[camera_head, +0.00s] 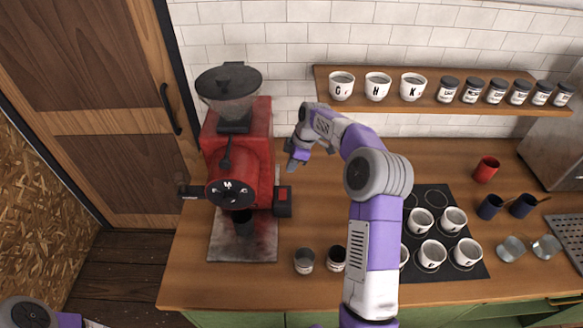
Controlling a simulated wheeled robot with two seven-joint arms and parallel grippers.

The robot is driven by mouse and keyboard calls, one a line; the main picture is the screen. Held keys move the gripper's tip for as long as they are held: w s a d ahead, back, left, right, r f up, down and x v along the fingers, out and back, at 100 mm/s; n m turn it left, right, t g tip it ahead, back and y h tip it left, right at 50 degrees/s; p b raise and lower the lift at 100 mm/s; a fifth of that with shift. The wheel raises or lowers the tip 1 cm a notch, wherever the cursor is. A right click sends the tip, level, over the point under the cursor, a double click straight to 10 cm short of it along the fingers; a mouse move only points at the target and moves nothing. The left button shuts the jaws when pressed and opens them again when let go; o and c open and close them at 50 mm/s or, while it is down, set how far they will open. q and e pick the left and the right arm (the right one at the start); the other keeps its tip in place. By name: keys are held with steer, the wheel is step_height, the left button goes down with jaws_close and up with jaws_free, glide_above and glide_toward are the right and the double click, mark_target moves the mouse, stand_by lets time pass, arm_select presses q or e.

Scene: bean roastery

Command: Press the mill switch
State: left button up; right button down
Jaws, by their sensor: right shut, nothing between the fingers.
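The red mill (262,150) stands at the left end of the wooden counter, with a clear-sided hopper (228,88) on top and a round black dial (230,194) on its front. A small black box with a red face, which looks like the mill switch (283,198), sits at the mill's lower right side. My right gripper (291,165) is shut and empty. It points down to the right of the mill, behind and above the switch, apart from it in the picture. Of my left arm only a link shows at the bottom left corner; its gripper is out of view.
Two small containers (304,261) stand at the counter's front edge. A black mat (437,197) with several white cups lies to the right, partly behind my right arm. A shelf (432,103) with lettered cups and jars hangs on the back wall.

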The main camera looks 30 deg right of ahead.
glide_toward(284, 190)
steer(key=x, duration=0.5)
steer(key=shift+a, duration=0.4)
arm_select(q)
steer(key=shift+r+p, duration=0.3)
arm_select(e)
steer(key=shift+w+d+f, duration=0.1)
steer(key=shift+w+f, duration=0.05)
steer(key=shift+f, duration=0.55)
